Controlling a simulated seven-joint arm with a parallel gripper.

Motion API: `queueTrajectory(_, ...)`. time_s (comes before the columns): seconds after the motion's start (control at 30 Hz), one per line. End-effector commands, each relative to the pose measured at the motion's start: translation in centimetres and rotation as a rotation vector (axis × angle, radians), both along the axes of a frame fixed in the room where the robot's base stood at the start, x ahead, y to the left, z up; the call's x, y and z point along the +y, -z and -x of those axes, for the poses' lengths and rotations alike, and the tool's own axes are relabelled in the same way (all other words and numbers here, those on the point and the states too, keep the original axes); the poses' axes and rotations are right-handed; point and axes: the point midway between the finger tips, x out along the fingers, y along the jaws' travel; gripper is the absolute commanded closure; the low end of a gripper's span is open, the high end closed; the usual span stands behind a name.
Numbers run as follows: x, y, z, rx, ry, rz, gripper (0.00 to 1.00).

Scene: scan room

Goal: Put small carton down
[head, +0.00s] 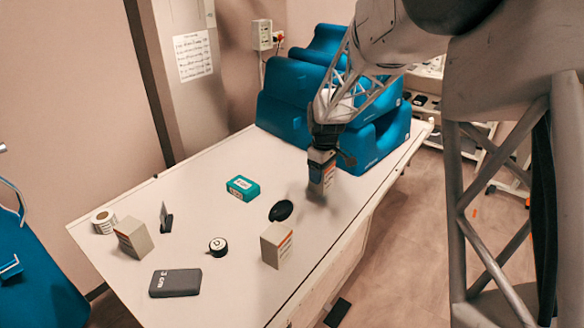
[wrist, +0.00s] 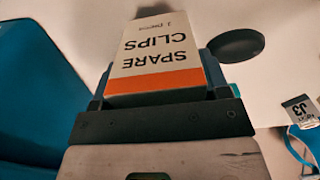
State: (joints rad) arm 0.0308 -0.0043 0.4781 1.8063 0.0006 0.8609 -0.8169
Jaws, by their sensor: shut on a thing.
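The small carton (head: 321,178) is white with an orange band and reads "SPARE CLIPS" in the wrist view (wrist: 158,52). My gripper (head: 322,157) is shut on it from above, over the far right part of the table (head: 225,275). The carton is roughly upright in the head view, low over the tabletop with a soft shadow beside it. I cannot tell whether its base touches the table. The jaws hide part of it.
Blue padded blocks (head: 287,110) stand just behind my gripper. A black oval object (head: 281,210) lies left of the carton, with a teal box (head: 242,188) beyond. Another carton (head: 276,246) stands nearer. The table's right edge is close; bare tabletop lies at middle left.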

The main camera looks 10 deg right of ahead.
Motion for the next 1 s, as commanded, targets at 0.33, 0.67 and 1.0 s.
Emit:
queueTrajectory(0.33, -0.1, 0.4, -3.6, 0.0, 0.0, 0.0, 0.56)
queueTrajectory(0.67, -0.2, 0.8, -8.1, 0.0, 0.0, 0.0, 0.56)
queueTrajectory(1.0, -0.4, 1.3, -12.7, 0.0, 0.0, 0.0, 0.56)
